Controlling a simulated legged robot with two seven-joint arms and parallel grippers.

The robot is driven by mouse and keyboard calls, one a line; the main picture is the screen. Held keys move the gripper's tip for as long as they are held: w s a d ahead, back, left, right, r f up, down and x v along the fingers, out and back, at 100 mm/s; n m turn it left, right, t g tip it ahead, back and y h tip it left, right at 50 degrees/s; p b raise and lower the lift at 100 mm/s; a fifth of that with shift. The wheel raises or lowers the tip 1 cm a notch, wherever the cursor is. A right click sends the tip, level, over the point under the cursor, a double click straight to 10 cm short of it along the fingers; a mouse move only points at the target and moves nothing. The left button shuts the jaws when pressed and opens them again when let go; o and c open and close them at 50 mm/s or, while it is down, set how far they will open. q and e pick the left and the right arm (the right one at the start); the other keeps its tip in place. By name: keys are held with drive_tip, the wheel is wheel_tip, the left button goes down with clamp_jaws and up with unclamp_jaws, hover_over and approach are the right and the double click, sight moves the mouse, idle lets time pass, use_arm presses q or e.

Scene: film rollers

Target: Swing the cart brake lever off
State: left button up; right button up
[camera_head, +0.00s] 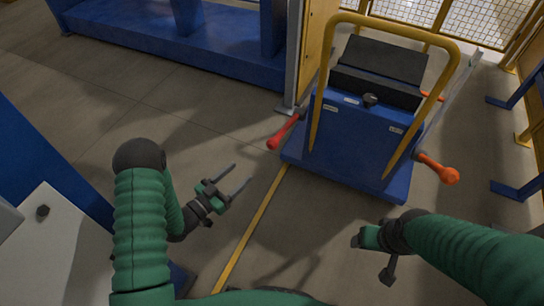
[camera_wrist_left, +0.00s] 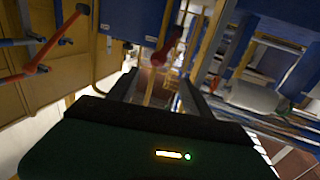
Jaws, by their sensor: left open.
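The blue cart (camera_head: 350,140) with a yellow push handle (camera_head: 394,27) stands right of centre in the head view. A red-ended lever (camera_head: 285,132) sticks out from its left side and an orange-ended lever (camera_head: 437,168) from its right side. I cannot tell which is the brake lever. My left gripper (camera_head: 243,173) is open and empty, left of and nearer than the red lever, apart from it. In the left wrist view a red knob (camera_wrist_left: 168,48) shows beyond the open fingers (camera_wrist_left: 156,92). My right gripper (camera_head: 374,256) is below the cart's near edge; its jaws are unclear.
A yellow line (camera_head: 250,222) runs along the grey floor to the cart. Mesh fencing (camera_head: 470,20) is at the back right. The floor around the left gripper is clear.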

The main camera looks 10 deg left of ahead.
sight(272, 144)
use_arm(q)
drive_tip(key=b+x, duration=0.4)
drive_tip(key=x, duration=1.2)
drive_tip(key=shift+r+b, duration=0.15)
drive_tip(key=shift+b, duration=0.15)
drive_tip(key=shift+w+d+r, duration=0.1)
drive_tip(key=shift+w+d, duration=0.15)
drive_tip(key=shift+w, duration=0.1)
clamp_jaws()
